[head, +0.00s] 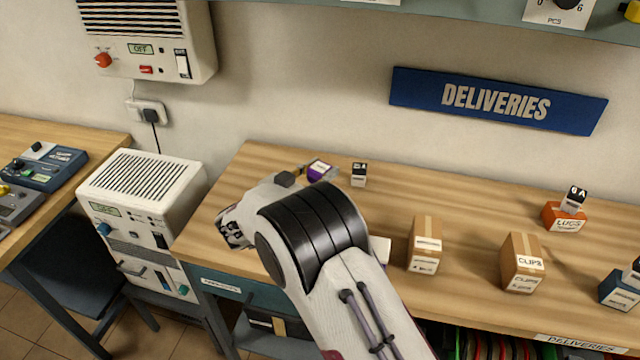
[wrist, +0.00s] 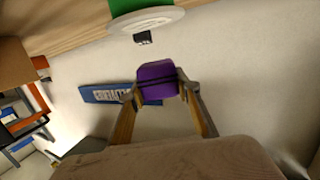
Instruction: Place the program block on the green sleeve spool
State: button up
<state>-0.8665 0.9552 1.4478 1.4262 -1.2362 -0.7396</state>
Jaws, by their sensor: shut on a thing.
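My gripper (wrist: 157,88) is shut on a purple block, which I take for the program block (wrist: 157,80). The block sits between the two fingertips. In the head view the purple block (head: 320,170) shows a pale label, beyond my arm and over the back of the bench. The green sleeve spool (wrist: 147,21) is at the top edge of the wrist view, cut off, with a green sleeve and a white flange. The block and the spool are apart in that view. I cannot make out the spool in the head view, where my arm covers part of the bench.
A small black-and-white block (head: 358,175) stands right of the purple block. Cardboard boxes (head: 425,245) (head: 522,262), an orange holder (head: 563,217) and a blue holder (head: 620,290) stand to the right. The wall with the deliveries sign (head: 497,101) is behind.

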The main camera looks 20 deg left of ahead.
jog(key=shift+f, duration=0.25)
jog(key=shift+f, duration=1.9)
jog(key=shift+f, duration=0.1)
jog(key=o, duration=1.2)
jog(key=shift+o, duration=0.2)
jog(key=shift+s+a+r, duration=0.2)
jog(key=shift+s+a, duration=0.05)
jog(key=shift+s, duration=0.2)
jog(key=v, duration=1.1)
